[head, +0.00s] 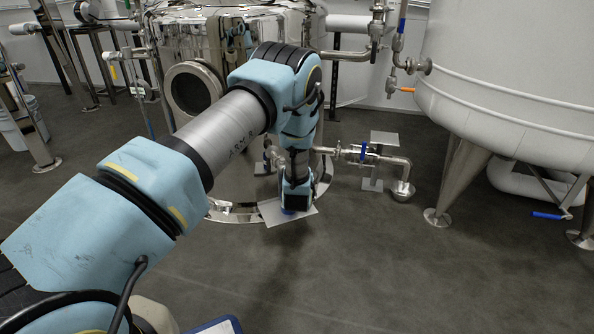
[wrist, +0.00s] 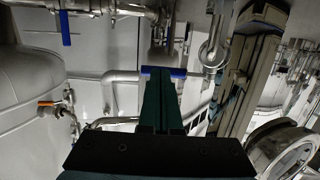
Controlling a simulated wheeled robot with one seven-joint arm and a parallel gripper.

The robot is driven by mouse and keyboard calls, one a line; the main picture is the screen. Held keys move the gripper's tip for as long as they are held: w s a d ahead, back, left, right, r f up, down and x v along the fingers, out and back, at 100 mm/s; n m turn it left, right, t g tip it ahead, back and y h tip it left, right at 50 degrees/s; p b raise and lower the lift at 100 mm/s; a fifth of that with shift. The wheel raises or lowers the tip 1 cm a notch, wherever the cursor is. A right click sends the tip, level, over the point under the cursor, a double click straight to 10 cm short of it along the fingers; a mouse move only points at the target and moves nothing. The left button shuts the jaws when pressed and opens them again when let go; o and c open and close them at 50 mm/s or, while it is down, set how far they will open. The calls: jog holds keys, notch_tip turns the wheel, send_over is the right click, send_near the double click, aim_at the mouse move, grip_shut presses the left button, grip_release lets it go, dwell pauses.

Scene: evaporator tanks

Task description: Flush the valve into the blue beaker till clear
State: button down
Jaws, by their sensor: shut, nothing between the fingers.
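My gripper (wrist: 164,82) shows in the wrist view with its dark fingers shut together, nothing between them. A blue bar-shaped handle (wrist: 178,72) lies across the picture at the fingertips; I cannot tell whether they touch it. In the head view my fingers are hidden by the arm, whose end is low in front of the steel tank (head: 170,40). A blue valve handle (head: 364,152) sits on a pipe to the right. No liquid is visible.
Right of the arm, a bent outlet pipe (head: 402,165) ends over a metal cup (head: 402,191). A large white tank (head: 510,60) on angled legs stands at the right, with an orange-handled valve (head: 404,90) near it.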

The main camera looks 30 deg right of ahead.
jog(key=shift+w+d+n+t+y+b, duration=0.4)
jog(key=shift+w+d+n+y, duration=0.3)
jog(key=shift+y, duration=0.25)
jog(key=shift+w+d+n+t+y+b, duration=0.25)
jog(key=shift+w+d+n+t+y, duration=0.35)
jog(key=shift+n+y, duration=0.3)
jog(key=shift+w, duration=0.1)
jog(key=shift+r, duration=0.1)
